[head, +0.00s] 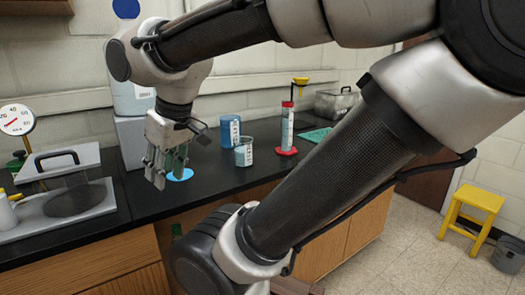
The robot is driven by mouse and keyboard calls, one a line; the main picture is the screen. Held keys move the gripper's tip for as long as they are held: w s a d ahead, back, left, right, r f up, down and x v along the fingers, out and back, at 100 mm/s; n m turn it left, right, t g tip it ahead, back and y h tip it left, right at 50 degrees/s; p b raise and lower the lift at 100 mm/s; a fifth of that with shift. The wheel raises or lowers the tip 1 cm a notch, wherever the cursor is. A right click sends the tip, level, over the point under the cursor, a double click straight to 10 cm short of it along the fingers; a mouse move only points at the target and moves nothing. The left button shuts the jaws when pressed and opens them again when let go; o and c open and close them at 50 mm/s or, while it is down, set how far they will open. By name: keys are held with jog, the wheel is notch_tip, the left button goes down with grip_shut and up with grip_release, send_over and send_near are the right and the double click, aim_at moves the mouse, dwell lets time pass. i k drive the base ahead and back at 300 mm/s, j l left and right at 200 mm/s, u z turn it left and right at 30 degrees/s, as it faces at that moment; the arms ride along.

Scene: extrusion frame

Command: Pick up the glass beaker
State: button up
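The glass beaker (243,153) stands upright on the black bench top, right of my gripper. It is clear with white markings and seems to hold something bluish-green in its lower part. My gripper (166,178) points down over the bench, near the blue disc (181,174), and is clearly apart from the beaker. Its fingers are small and seen at an angle, with a greenish patch by them, so I cannot tell whether they are open or shut.
A blue labelled container (230,129) stands just behind the beaker. A red-based cylinder (287,128) stands to its right, with a teal mat (315,137) beyond. A yellow stool (471,213) stands on the floor.

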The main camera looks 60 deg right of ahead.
aim_at(243, 145)
jog(key=z, duration=1.5)
